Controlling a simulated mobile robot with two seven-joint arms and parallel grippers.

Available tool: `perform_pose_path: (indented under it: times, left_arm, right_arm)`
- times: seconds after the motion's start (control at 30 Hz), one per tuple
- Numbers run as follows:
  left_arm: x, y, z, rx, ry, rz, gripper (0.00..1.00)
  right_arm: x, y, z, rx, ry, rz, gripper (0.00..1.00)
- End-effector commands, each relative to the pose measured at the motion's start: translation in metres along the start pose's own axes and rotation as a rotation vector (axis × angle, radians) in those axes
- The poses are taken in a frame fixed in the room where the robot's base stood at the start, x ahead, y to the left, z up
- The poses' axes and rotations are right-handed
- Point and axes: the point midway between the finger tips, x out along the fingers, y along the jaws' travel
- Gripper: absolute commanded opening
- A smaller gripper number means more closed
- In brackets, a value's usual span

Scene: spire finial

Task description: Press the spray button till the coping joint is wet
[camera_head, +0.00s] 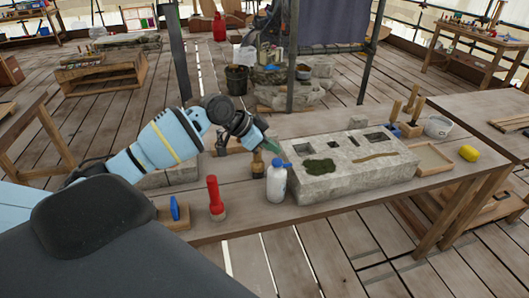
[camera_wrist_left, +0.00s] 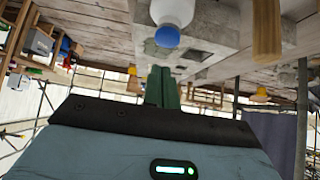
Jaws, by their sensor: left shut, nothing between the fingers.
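A white spray bottle with a blue top (camera_head: 276,185) stands upright on the table, in front of the left end of the pale stone coping block (camera_head: 350,184). A brownish joint line (camera_head: 375,157) runs across the block's top, right of a dark green mossy patch (camera_head: 320,167). My left gripper (camera_head: 281,153) is shut and empty, just above and behind the bottle's top. In the left wrist view the green fingertips (camera_wrist_left: 162,88) are together, apart from the blue top (camera_wrist_left: 167,37) in the picture. My right gripper is not in view.
A red-handled tool (camera_head: 215,198) and a blue item on a wooden block (camera_head: 174,210) stand left of the bottle. A brown bottle (camera_head: 257,163) stands behind it. A wooden tray (camera_head: 432,157) and yellow object (camera_head: 469,153) lie at the right.

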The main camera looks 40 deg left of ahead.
Motion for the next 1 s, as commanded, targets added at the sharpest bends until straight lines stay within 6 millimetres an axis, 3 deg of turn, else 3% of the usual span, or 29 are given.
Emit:
perform_pose_path:
  times: [0.03, 0.43, 0.63, 1.0]
  left_arm:
    - [-0.017, -0.003, -0.002, 0.004, 0.003, -0.011, 0.0]
    - [-0.085, -0.003, 0.002, 0.0, -0.001, -0.005, 0.0]
    - [-0.097, -0.002, 0.001, 0.0, 0.001, -0.004, 0.0]
    - [-0.098, -0.002, 0.0, 0.001, 0.002, -0.004, 0.0]
  right_arm:
    - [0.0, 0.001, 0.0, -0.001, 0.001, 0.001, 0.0]
    - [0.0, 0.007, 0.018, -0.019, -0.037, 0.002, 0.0]
    - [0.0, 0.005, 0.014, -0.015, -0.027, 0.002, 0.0]
    - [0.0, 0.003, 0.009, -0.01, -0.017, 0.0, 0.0]
